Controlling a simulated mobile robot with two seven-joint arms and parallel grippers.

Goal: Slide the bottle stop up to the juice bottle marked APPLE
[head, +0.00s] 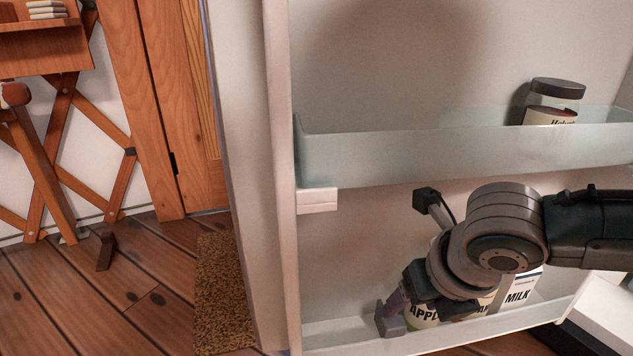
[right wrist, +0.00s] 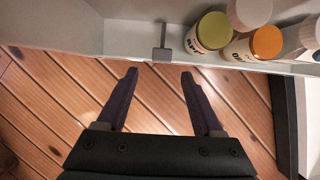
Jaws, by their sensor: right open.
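The juice bottle marked APPLE (head: 424,316) stands in the lower door shelf, partly hidden by my right arm; its green-yellow cap shows in the right wrist view (right wrist: 213,30). The bottle stop, a small grey piece (right wrist: 162,53), sits over the shelf's front rim left of the APPLE bottle, with a narrow gap between them. It also shows in the head view (head: 390,321). My right gripper (right wrist: 159,76) is open and empty, its fingertips just short of the rim, one to each side of the stop. My left gripper is not in view.
An orange-capped bottle (right wrist: 265,43) and a MILK container (head: 517,296) stand right of the APPLE bottle. The upper door shelf (head: 380,158) holds a dark-lidded jar (head: 555,100). The lower shelf left of the stop is clear. A brown mat (head: 222,290) lies on the wooden floor.

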